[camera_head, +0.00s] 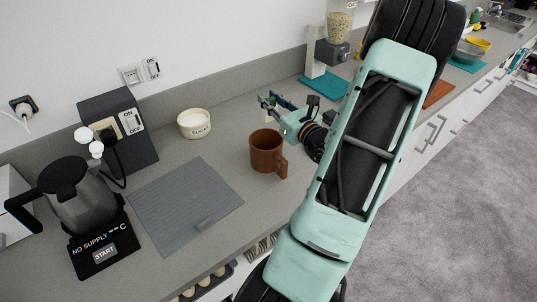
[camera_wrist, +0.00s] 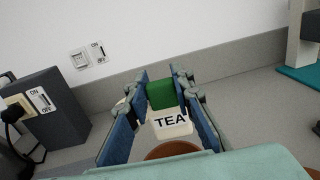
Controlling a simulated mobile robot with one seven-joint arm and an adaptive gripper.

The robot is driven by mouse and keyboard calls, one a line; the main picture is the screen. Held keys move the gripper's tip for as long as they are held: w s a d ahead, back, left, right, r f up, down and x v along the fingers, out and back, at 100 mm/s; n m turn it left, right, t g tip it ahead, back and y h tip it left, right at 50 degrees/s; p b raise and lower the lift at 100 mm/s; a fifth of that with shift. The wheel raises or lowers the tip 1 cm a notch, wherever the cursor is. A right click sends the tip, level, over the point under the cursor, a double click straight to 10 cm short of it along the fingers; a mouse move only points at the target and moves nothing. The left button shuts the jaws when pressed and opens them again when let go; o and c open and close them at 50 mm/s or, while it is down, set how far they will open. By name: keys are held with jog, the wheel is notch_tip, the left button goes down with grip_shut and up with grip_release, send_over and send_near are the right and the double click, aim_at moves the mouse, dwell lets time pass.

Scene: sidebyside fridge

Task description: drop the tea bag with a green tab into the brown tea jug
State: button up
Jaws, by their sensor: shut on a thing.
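My gripper (camera_head: 271,104) is shut on the tea bag's green tab (camera_wrist: 162,94), which sits between the blue finger pads in the wrist view. A whitish piece lettered TEA shows just below the tab; I cannot tell for certain whether it is the hanging bag. The brown tea jug (camera_head: 266,149) stands upright on the counter, its handle toward the lower right. In the head view the gripper appears above and slightly beyond the jug. In the wrist view only part of the jug's brown rim (camera_wrist: 172,150) shows, below the TEA piece; its inside is hidden.
A cream bowl (camera_head: 194,124) stands behind and left of the jug. A grey ribbed mat (camera_head: 180,205) lies to its left, then a kettle (camera_head: 78,198) and a dark switch box (camera_head: 125,140). A grain dispenser (camera_head: 334,45) stands at the back right. My arm covers the right of the counter.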

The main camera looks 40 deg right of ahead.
aim_at(270, 120)
notch_tip(270, 120, down, 4)
jog(key=b, duration=0.2)
jog(key=shift+f+b, duration=0.15)
jog(key=shift+b, duration=0.25)
jog(key=o, duration=0.8)
jog(key=shift+s, duration=0.1)
jog(key=s, duration=0.4)
jog(key=s+a, duration=0.1)
jog(key=s, duration=0.2)
jog(key=s+a, duration=0.1)
jog(key=s, duration=0.3)
jog(key=shift+s+a, duration=0.2)
jog(key=shift+s, duration=0.1)
jog(key=shift+w, duration=0.1)
